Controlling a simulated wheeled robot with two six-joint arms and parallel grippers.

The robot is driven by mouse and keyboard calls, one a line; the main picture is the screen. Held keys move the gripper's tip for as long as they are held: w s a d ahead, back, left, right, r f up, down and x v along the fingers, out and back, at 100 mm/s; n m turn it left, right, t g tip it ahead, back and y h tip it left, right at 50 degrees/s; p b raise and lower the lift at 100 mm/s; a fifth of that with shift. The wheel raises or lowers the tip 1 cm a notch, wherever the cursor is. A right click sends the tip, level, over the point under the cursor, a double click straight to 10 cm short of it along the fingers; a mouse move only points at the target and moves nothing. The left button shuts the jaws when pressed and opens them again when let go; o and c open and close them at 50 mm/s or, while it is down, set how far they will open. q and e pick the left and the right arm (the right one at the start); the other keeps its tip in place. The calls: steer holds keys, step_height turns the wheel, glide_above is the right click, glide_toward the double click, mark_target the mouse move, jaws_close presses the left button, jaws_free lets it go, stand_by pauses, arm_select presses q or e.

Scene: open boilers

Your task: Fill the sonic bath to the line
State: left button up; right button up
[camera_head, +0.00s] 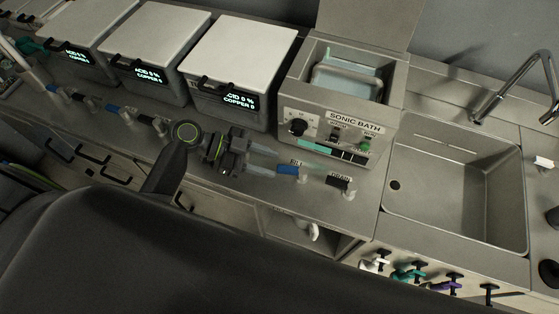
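The sonic bath (386,115) is a steel box with its lid raised. Inside it a pale blue tub or basket (349,83) shows; I cannot tell the liquid level or see a fill line. Its front has a black knob (297,127), a green button and a display strip with a teal part (313,145). On the counter before it are a blue-handled valve labelled FILL (288,170) and a black-handled valve labelled DRAIN (338,182). My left gripper (276,164) points at the FILL valve from the left, its pale fingers apart; contact is unclear. My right gripper is out of view.
Several lidded boilers with displays (238,59) stand to the left, with blue and black valves in front. A steel sink (455,190) with a tap (515,80) lies to the right. Coloured taps (409,272) hang below the counter's front edge.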

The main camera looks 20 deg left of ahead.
mark_target(285, 168)
arm_select(q)
steer(key=shift+p+x, duration=0.5)
steer(key=shift+x, duration=1.45)
